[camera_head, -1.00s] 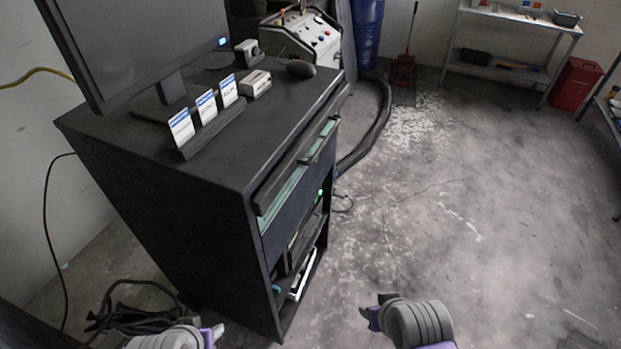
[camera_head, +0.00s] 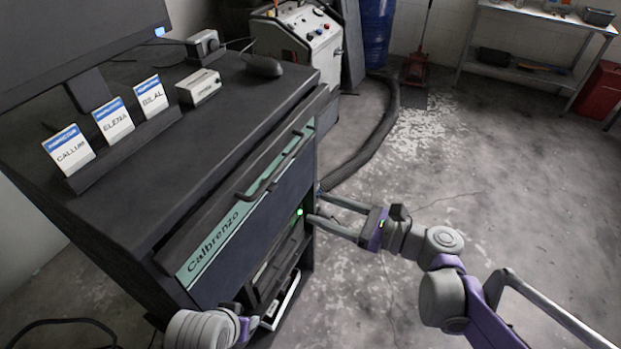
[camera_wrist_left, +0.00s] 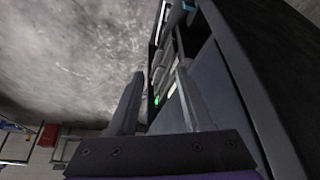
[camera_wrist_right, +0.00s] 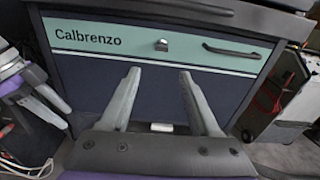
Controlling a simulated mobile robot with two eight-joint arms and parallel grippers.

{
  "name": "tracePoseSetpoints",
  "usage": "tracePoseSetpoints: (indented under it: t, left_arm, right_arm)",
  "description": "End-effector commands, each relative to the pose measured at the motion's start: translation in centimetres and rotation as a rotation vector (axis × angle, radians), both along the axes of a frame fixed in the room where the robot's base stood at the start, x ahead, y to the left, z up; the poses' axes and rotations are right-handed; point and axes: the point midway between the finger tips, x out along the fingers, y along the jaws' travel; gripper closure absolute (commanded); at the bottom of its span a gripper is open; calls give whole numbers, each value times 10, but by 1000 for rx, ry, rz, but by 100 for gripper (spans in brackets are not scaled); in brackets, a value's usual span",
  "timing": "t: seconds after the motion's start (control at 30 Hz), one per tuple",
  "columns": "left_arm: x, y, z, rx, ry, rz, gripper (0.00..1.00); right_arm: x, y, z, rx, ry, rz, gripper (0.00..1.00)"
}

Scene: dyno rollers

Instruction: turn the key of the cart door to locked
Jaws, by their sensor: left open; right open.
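The dark cart (camera_head: 170,165) has a front door (camera_head: 260,225) with a green strip lettered "Calbrenzo". In the right wrist view the door (camera_wrist_right: 80,75) faces my right gripper (camera_wrist_right: 160,72). A small metallic fitting (camera_wrist_right: 161,45), which looks like the lock or key, sits on the green strip; its turn position is too small to tell. My right gripper (camera_head: 316,207) is open and empty in front of the door, its fingertips below the fitting in the right wrist view. My left gripper (camera_wrist_left: 158,75) is open and empty beside the cart, low in the head view.
A dark bar handle (camera_wrist_right: 235,50) sits right of the fitting. A green light (camera_head: 300,212) shows at the cart front. Name cards (camera_head: 113,120), a small box (camera_head: 198,87) and a monitor (camera_head: 60,40) stand on top. The floor (camera_head: 420,180) right of the cart is mostly clear.

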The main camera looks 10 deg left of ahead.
Motion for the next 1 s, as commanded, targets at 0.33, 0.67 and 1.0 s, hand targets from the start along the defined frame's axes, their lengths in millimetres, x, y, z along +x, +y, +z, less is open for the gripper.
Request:
tracePoseSetpoints:
  t: [0.33,0.67,1.0]
  left_arm:
    - [-1,0,-1,0,0,0,50]
    - [0,0,0,0,0,0,50]
    - [0,0,0,0,0,0,50]
  right_arm:
    - [16,34,5,55,31,4,38]
    - [36,88,5,53,31,1,38]
    - [41,102,4,51,30,-2,38]
